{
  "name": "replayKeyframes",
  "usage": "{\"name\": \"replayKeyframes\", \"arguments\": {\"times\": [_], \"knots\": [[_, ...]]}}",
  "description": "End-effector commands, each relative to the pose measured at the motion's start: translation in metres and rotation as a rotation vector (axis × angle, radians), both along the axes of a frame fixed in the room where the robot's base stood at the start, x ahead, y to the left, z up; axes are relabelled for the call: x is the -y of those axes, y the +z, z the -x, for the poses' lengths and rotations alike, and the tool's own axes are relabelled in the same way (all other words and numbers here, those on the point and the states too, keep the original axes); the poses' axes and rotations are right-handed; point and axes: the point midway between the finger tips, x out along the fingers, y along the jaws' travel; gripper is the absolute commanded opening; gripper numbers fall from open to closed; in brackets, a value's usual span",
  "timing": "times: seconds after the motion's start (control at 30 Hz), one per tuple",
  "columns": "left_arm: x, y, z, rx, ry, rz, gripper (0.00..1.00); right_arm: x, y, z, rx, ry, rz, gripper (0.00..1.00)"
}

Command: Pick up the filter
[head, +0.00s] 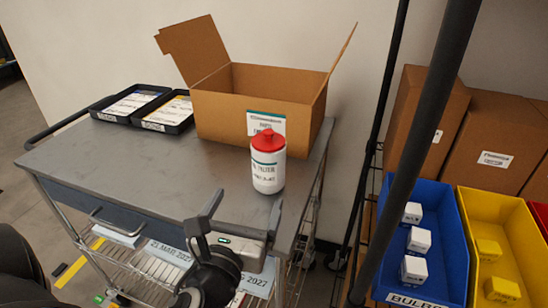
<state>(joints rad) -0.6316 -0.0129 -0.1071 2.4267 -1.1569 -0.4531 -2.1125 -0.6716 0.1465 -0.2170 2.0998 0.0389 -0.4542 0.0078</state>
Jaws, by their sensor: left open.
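The filter (268,172) is a white canister with a red cap and a printed label. It stands upright on the grey cart top (120,165), in front of the open cardboard box. My left gripper (243,213) is at the cart's front edge, nearer to me than the filter and a little to its left. Its two fingers are spread apart with nothing between them, and it does not touch the filter. The filter's whole front side is visible. My right gripper is not in view.
The open cardboard box (225,112) stands behind the filter. Two black trays (173,125) with labelled contents lie at the back left. The cart top left of the filter is clear. At right, dark rack posts stand before blue (452,225) and yellow (480,215) bins.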

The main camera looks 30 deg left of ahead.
Motion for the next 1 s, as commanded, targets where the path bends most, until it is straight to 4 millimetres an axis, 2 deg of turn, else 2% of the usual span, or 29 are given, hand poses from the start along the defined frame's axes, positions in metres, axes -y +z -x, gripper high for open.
{"name": "replayKeyframes", "arguments": {"times": [0.07, 0.3, 0.63, 0.8, 1.0], "knots": [[-0.006, 0.006, -0.018, 0.005, 0.000, -0.002, 0.89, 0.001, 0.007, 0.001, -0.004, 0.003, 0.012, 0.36], [-0.022, 0.004, -0.065, 0.003, 0.001, 0.003, 0.89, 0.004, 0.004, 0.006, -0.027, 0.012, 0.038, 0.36], [-0.030, 0.001, -0.094, 0.001, 0.001, 0.007, 0.89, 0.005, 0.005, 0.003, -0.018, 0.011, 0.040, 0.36], [-0.033, 0.002, -0.120, 0.003, 0.001, 0.008, 0.89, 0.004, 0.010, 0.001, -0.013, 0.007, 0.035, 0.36], [-0.040, 0.000, -0.136, 0.000, 0.000, 0.006, 0.89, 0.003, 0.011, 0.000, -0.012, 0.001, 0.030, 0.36]]}}
